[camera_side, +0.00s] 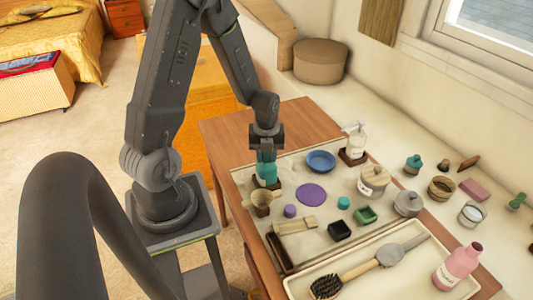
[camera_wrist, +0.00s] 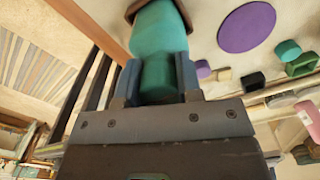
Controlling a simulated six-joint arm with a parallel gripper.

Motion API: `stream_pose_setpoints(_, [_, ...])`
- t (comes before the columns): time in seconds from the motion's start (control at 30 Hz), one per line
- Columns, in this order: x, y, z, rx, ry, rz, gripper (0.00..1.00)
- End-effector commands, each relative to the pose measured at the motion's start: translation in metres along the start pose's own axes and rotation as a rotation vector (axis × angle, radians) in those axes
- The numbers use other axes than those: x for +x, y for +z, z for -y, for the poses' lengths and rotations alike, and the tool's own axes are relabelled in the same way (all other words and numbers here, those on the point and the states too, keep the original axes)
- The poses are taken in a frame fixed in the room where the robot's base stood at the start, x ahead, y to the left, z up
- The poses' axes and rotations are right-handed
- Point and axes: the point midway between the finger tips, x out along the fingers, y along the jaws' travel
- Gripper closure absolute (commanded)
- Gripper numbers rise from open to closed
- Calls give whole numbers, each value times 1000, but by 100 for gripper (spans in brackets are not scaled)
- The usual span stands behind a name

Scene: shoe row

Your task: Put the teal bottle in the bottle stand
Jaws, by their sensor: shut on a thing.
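The teal bottle (camera_side: 266,172) is upright below my gripper (camera_side: 266,152) at the near-left part of the table. In the wrist view my gripper (camera_wrist: 160,75) is shut on the upper part of the teal bottle (camera_wrist: 160,32), with a finger on each side. A brown bottle stand (camera_wrist: 132,12) shows around the bottle's far end, partly hidden by it. The bottle's lower end is at the stand, but I cannot tell whether it rests on the stand's floor.
A blue bowl (camera_side: 321,161) and a purple disc (camera_side: 311,194) lie to the right. A white pump bottle (camera_side: 355,143) stands behind. A tray (camera_side: 398,262) with a brush is in front.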

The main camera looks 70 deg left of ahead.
Motion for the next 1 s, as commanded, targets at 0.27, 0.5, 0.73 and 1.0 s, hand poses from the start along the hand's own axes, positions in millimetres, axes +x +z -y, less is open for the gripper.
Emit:
stream_pose_setpoints(0.27, [4,0,0,0,-1,2,100])
stream_pose_setpoints(0.5, [4,0,0,0,-1,1,54])
stream_pose_setpoints(0.73, [4,0,0,0,-1,1,37])
stream_pose_setpoints(1.0, [4,0,0,0,0,1,50])
